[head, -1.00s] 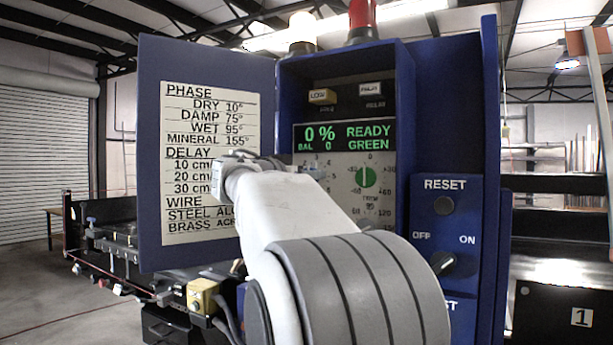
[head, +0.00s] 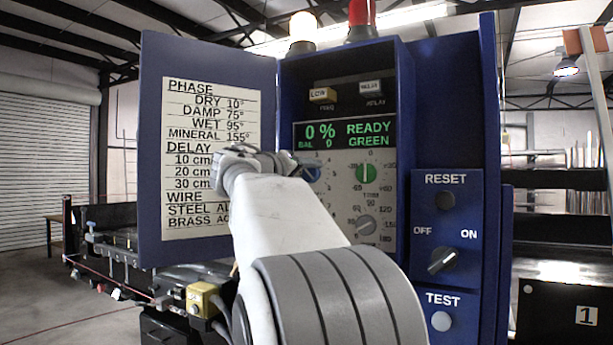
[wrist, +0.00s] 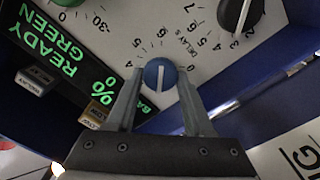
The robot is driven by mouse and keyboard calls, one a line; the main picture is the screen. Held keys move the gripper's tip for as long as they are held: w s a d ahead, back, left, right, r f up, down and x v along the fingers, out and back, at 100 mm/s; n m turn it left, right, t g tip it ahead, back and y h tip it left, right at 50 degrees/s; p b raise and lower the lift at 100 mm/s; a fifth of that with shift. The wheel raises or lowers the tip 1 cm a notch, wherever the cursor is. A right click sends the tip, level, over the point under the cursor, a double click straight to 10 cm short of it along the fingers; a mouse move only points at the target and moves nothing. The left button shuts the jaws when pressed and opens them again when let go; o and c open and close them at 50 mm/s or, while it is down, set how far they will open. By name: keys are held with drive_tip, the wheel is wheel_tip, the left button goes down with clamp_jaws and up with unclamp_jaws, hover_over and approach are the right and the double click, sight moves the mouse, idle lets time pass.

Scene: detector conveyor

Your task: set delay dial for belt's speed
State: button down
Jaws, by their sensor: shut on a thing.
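The blue delay dial (wrist: 160,76) has a white pointer line that runs nearly upright in the wrist view. "DELAY S" is printed beside it, amid scale numbers. My gripper (wrist: 160,82) is shut on this dial, one finger on each side. In the head view the dial (head: 313,174) shows only in part beside my gripper (head: 310,164). The chart (head: 196,158) on the open door lists DELAY with 10, 20 and 30 cm rows; the values beside them are hidden behind my arm.
The display (head: 345,135) reads 0 %, READY, GREEN. A green dial (head: 366,174) and a grey dial (head: 366,226) are on the same panel. A black dial (wrist: 241,10) is near my gripper. The door (head: 150,150) stands at the left; a switch (head: 443,261) is at the right.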

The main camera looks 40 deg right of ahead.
drive_tip(key=n, duration=0.4)
drive_tip(key=shift+w+f+n, duration=0.1)
drive_tip(key=shift+n, duration=0.2)
idle(0.3)
drive_tip(key=shift+c, duration=1.6)
unclamp_jaws()
drive_tip(key=b+v, duration=0.3)
drive_tip(key=v, duration=1.4)
drive_tip(key=shift+a, duration=0.25)
